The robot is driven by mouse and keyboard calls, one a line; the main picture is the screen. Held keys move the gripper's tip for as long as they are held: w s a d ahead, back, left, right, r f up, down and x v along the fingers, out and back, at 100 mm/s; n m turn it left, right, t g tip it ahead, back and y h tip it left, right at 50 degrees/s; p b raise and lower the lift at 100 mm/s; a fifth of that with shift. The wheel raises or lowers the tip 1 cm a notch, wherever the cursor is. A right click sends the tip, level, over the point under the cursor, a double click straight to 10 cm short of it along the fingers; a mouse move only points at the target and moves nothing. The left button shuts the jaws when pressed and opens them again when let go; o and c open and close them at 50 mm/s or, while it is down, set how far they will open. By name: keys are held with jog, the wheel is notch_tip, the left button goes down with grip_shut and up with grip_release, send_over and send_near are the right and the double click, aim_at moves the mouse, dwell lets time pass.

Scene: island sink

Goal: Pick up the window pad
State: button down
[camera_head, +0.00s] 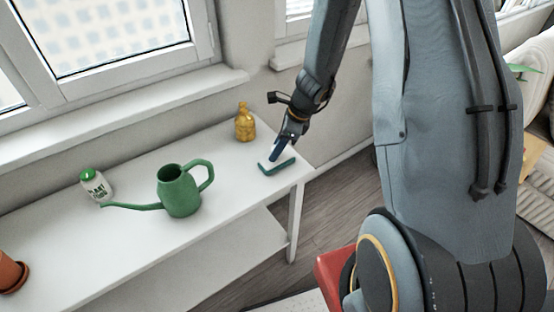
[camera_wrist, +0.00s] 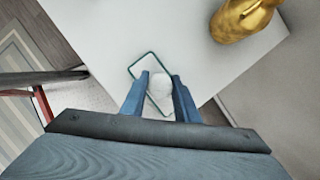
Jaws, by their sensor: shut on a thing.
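The window pad (camera_head: 281,167) is a small flat pad, white on top with a teal-green edge, at the right end of the white table. It also shows in the wrist view (camera_wrist: 146,66), lying below my gripper with a pale rounded grip between the fingers. My gripper (camera_head: 275,153) is above the pad, and its two blue fingers (camera_wrist: 160,98) are shut on the pad's rounded grip. The fingers and the gripper body hide the near part of the pad. I cannot tell whether the pad touches the table.
A green watering can (camera_head: 181,194), a white plant bottle (camera_head: 96,186) and a terracotta pot (camera_head: 10,273) stand further left on the white table (camera_head: 130,245).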

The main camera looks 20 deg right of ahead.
notch_tip(320, 180, up, 10)
jog(key=shift+r, duration=0.1)
dwell(0.6)
jog(key=c, duration=2.1)
grip_release()
jog(key=shift+c, duration=1)
